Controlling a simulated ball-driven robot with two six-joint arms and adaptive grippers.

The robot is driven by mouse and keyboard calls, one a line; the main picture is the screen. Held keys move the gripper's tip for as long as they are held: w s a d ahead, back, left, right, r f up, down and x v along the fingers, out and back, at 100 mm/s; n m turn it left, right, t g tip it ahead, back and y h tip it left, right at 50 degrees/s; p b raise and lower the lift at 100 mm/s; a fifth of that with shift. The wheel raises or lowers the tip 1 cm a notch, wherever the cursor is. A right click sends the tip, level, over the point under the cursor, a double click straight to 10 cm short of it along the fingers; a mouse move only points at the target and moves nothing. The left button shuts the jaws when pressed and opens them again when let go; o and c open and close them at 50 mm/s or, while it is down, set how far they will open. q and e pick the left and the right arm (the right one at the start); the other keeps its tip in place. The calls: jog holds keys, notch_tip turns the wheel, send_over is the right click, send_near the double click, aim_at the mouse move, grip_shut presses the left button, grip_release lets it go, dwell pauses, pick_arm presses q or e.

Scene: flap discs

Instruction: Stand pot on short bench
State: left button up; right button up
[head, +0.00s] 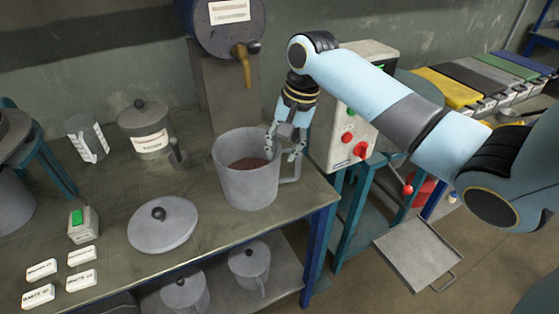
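The grey pot (247,188) stands upright on the workbench (110,225), near its right end. It is open at the top, with brownish contents inside and a handle (293,170) on its right. My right gripper (284,153) comes down from above at the pot's right side. Its fingers are at the rim and handle, one near the rim and one over the handle. I cannot tell whether they grip it. A smaller blue-framed stand (354,207) is right of the workbench; I cannot tell if it is the short bench. My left gripper is out of view.
A grey lid (162,224) with a dark knob lies left of the pot. A tap (245,64) hangs behind it. A control box (347,133) with red buttons stands close right. Lidded pots (249,266) sit on the lower shelf. A flat tray (417,253) is lower right.

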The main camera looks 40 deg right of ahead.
jog(key=v, duration=0.7)
dwell(0.3)
